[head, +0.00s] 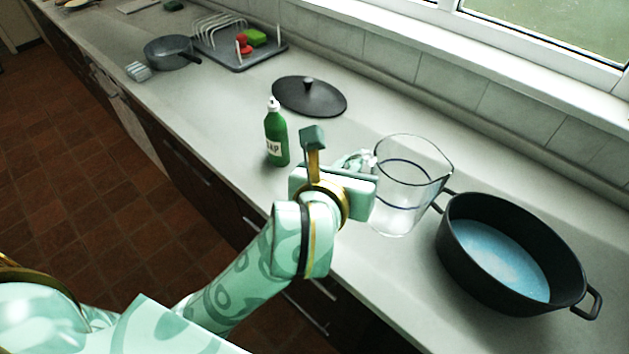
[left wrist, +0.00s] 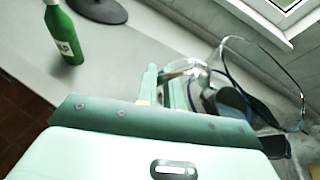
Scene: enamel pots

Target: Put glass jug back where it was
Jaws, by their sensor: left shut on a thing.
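The clear glass jug (head: 412,190) is upright in the head view, just left of the black pot. It also shows in the left wrist view (left wrist: 262,85), at the right. My left gripper (head: 362,160) is shut on the jug's handle, on the jug's left side. In the left wrist view my left gripper's fingers (left wrist: 172,88) close around the handle. The jug looks empty. I cannot tell whether its base touches the counter. My right gripper is out of view.
A black pot (head: 452,262) with bluish water stands close right of the jug. A green soap bottle (head: 277,138) and a black lid (head: 309,97) are on the counter (head: 220,105) to the left. A dish rack (head: 268,60) and grey pan (head: 168,52) stand farther back.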

